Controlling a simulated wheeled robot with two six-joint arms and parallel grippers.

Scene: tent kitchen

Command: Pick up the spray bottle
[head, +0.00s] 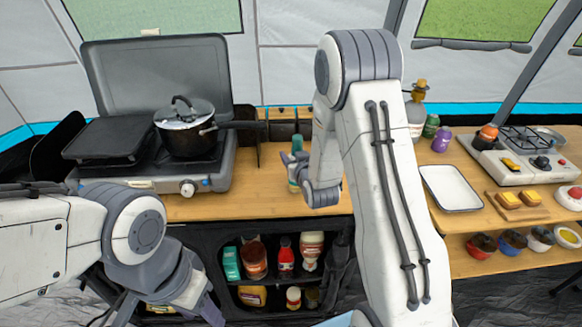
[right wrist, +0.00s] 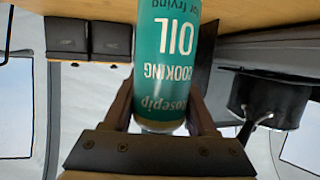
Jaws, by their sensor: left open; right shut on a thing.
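The spray bottle is a teal cylinder with white "COOKING OIL" lettering. In the right wrist view the bottle (right wrist: 165,50) stands between the two fingers of my right gripper (right wrist: 160,112), which is shut on it. The lettering is upside down there, and the bottle's base is out of frame. In the head view a teal part of the bottle (head: 294,180) shows beside my right gripper (head: 293,158), over the wooden counter. I cannot tell whether its base touches the counter. My left gripper (head: 203,305) is open and empty, low in front of the counter.
A camp stove (head: 215,172) with a lidded pot (head: 186,135) stands left of the bottle. Its handle reaches towards the bottle. A white tray (head: 452,188) and a small stove (head: 522,158) are at the right. Shelves below hold bottles and jars.

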